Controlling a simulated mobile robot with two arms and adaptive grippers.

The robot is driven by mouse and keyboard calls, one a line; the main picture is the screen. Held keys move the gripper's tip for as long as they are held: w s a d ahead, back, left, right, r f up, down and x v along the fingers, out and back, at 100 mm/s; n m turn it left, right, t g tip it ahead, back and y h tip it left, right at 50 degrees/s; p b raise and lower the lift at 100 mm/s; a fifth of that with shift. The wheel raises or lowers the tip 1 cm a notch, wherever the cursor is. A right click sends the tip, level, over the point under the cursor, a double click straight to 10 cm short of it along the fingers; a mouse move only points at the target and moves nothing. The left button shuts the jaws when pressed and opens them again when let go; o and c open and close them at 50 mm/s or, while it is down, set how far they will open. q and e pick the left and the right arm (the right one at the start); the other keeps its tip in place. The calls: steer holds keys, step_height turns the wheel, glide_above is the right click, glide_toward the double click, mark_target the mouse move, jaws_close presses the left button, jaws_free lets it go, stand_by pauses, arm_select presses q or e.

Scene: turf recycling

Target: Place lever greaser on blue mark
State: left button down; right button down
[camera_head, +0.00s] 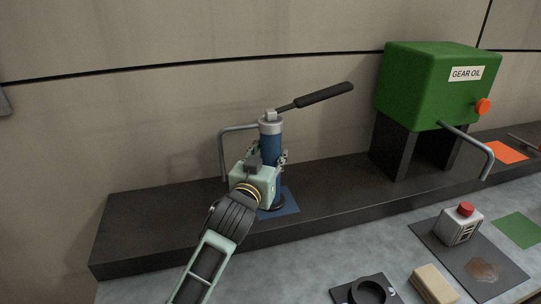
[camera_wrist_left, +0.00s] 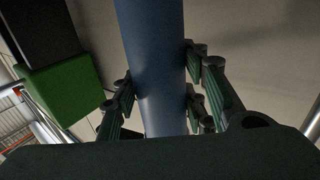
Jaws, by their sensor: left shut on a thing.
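The lever greaser (camera_head: 271,140) is a blue cylinder with a grey cap, a bent metal tube at its left and a black lever handle pointing up to the right. It stands upright at the blue mark (camera_head: 291,201) on the dark raised shelf; its base shows over the mark, and I cannot tell whether it touches. My left gripper (camera_head: 270,165) is shut around the greaser's body. In the left wrist view the blue body (camera_wrist_left: 155,70) runs between the fingers (camera_wrist_left: 160,105). My gripper and arm hide part of the lower body. My right gripper is not in view.
A green gear oil tank (camera_head: 415,85) on black legs stands on the shelf (camera_head: 140,235) to the right, with a metal tube reaching forward. An orange mark (camera_head: 506,151) lies farther right. A box with a red button (camera_head: 465,210) and a tan block (camera_head: 434,284) are on the lower table.

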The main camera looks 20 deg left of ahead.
arm_select(q)
steer(key=shift+r, duration=0.2)
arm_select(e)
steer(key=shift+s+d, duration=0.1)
arm_select(q)
steer(key=c, duration=1.5)
jaws_free()
steer(key=shift+f, duration=0.35)
steer(key=o, duration=0.5)
steer(key=shift+r, duration=0.1)
steer(key=shift+c, duration=0.2)
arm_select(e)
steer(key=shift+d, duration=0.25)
arm_select(q)
steer(key=shift+s+r, duration=0.15)
steer(key=s+p, duration=0.3)
steer(key=s, duration=0.8)
steer(key=shift+s, duration=0.4)
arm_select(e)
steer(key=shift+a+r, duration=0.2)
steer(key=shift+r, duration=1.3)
